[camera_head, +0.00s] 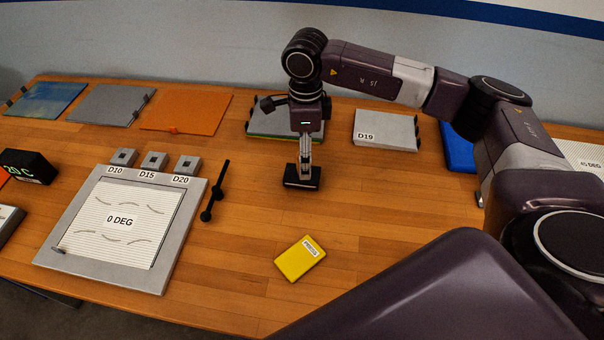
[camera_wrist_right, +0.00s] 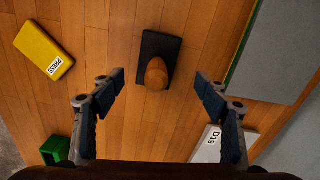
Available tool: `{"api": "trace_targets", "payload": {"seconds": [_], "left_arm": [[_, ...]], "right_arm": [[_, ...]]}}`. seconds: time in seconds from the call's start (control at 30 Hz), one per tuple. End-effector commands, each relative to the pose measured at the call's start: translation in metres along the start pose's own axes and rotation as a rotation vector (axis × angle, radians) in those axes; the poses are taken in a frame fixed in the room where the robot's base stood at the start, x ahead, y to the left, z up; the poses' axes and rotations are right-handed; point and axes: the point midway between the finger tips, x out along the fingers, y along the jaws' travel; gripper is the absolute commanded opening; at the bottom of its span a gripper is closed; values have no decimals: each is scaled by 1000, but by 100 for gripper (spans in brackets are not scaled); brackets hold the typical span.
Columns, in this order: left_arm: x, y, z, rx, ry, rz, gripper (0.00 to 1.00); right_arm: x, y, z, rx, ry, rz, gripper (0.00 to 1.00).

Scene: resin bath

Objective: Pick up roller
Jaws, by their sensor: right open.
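The roller seems to be the black flat-looking piece (camera_head: 302,184) with a rounded brown wooden handle, lying on the wooden table. In the right wrist view, the black piece (camera_wrist_right: 170,45) and its wooden handle (camera_wrist_right: 157,74) lie centred between my fingers. My right gripper (camera_head: 305,163) is above it, pointing down. It is open in the right wrist view (camera_wrist_right: 160,80), with a finger on either side of the handle and no visible grip. The head view hides most of the handle behind the gripper. My left gripper is out of view.
A yellow block (camera_head: 300,258) marked PRESS lies nearer. A grey frame (camera_head: 165,250) with a white "0 DEG" sheet is at left, beside a thin black tool (camera_head: 214,195). Behind are coloured panels, a stack (camera_head: 262,127) and a D19 slab (camera_head: 385,130). Table around the black piece is clear.

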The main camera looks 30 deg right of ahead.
Motion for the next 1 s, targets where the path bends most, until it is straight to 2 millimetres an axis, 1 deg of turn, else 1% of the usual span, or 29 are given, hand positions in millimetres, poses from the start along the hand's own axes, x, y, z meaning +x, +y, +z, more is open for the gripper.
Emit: {"api": "trace_targets", "payload": {"seconds": [0.03, 0.23, 0.37, 0.4, 0.5, 0.6, 0.8, 1.0], "left_arm": [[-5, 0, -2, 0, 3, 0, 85], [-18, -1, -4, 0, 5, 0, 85], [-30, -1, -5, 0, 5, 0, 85], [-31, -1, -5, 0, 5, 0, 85], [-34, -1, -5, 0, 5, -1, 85], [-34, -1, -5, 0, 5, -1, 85], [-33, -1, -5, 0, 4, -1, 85], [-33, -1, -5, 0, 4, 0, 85]], "right_arm": [[4, 1, 0, 0, 2, 2, 67], [23, 2, 3, -2, 1, 2, 67], [41, 4, 7, -1, 2, 3, 67], [48, 4, 7, 0, 3, 4, 67], [60, 4, 7, 0, 2, 2, 67], [66, 3, 7, 1, -1, 0, 67], [67, 3, 7, 0, -1, -1, 67], [66, 3, 7, 0, -1, -1, 45]]}}
